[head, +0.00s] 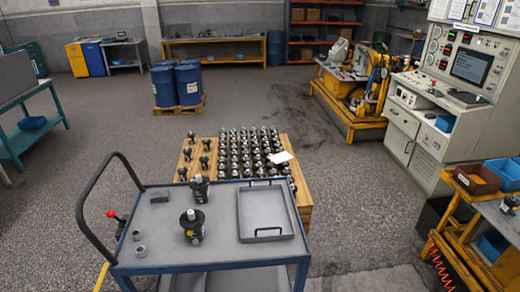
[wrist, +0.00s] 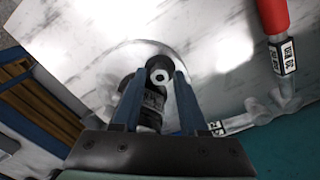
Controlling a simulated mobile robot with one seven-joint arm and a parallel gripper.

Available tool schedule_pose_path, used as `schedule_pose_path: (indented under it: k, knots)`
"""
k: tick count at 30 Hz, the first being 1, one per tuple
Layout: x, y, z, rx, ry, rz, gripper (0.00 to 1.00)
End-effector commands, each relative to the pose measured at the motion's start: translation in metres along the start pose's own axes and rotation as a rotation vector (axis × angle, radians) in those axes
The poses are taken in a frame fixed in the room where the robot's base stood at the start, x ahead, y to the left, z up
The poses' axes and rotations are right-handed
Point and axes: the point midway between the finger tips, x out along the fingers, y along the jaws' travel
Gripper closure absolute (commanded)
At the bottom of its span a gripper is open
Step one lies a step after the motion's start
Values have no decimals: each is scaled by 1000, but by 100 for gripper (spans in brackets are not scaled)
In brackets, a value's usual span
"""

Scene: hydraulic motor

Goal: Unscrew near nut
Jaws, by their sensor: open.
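My gripper (wrist: 159,78) shows only in the wrist view, with two blue fingers standing apart. In the head view a black hydraulic motor (head: 192,227) stands upright on the blue cart (head: 215,258), with a second one (head: 199,190) farther back. No nut can be made out clearly on either.
A wooden pallet (head: 304,196) with several motors stands behind. In the wrist view a red handle (wrist: 272,15) is at upper right.

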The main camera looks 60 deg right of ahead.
Motion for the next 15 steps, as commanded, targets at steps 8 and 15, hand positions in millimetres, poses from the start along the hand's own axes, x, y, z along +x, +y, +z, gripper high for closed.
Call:
schedule_pose_path:
  k: [8,15]
  knots:
    - [-1,0,0,346,0,0,57]
    - [-1,0,0,667,0,0,57]
